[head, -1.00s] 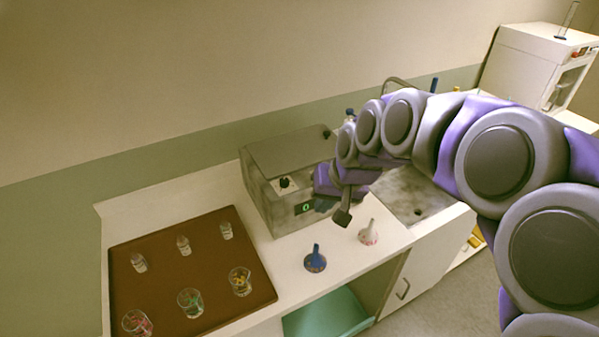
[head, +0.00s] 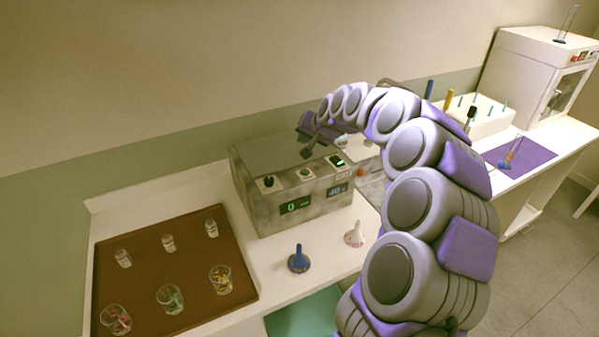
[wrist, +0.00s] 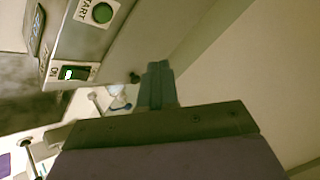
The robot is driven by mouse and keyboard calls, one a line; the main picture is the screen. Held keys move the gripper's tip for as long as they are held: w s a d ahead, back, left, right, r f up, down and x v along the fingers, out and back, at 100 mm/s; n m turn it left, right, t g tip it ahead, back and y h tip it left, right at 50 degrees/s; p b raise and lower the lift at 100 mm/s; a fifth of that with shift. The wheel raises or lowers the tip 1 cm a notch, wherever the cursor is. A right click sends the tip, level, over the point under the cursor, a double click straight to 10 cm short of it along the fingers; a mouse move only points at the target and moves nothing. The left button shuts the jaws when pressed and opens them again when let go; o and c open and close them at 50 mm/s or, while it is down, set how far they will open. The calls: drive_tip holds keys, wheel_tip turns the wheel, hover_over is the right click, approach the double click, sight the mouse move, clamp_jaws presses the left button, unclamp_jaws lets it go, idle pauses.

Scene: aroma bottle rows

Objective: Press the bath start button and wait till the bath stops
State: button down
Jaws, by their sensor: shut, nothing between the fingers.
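The bath (head: 262,215) is a grey mottled box on the white counter. Its sloped top panel holds a black knob (head: 268,182), a green start button (head: 305,173) and a green-lit power switch (head: 338,162). Its front displays read 0 (head: 291,207) and about 40 (head: 337,190). In the wrist view, the start button (wrist: 103,12) is labelled START, and the lit switch (wrist: 73,73) is marked ON. My gripper (head: 307,152) is shut and empty, raised over the bath behind the buttons. Its closed fingers (wrist: 157,72) point away from the start button, apart from it.
A brown tray (head: 190,250) with several small glasses lies at left. At right are a white rack (head: 490,105), a purple mat (head: 540,155) and a white oven (head: 540,70).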

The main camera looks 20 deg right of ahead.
drive_tip(key=b, duration=0.3)
hover_over(307, 172)
drive_tip(key=f, duration=0.8)
drive_tip(key=shift+a, duration=0.35)
drive_tip(key=shift+d+f, duration=0.2)
drive_tip(key=shift+f, duration=0.1)
drive_tip(key=shift+d+f+b, duration=0.2)
drive_tip(key=shift+d+b, duration=0.1)
drive_tip(key=shift+d, duration=0.15)
drive_tip(key=shift+a, duration=0.5)
drive_tip(key=shift+d, duration=0.35)
drive_tip(key=shift+a, duration=0.2)
drive_tip(key=shift+s+f, duration=0.1)
